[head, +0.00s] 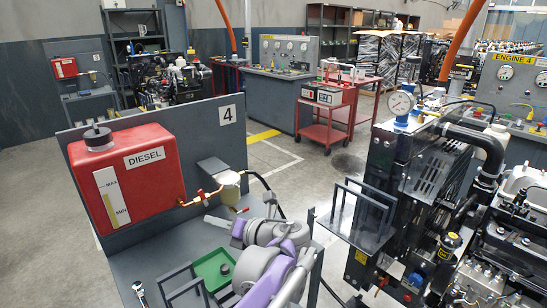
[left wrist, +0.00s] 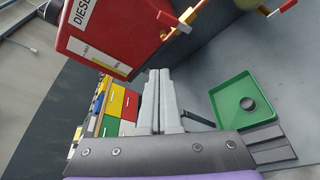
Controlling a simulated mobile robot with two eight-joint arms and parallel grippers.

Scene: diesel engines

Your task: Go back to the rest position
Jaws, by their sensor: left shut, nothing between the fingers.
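My left gripper (head: 208,218) is in front of the grey panel numbered 4, below the brass fuel fitting and to the right of the red diesel tank (head: 127,178). It points left. In the left wrist view its two pale fingers (left wrist: 160,74) are together, with nothing between them. The red tank (left wrist: 110,35) fills the upper left there. My grey and purple left arm comes up from the bottom of the head view. My right gripper is not in view.
A black engine (head: 410,165) with a gauge stands to the right.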

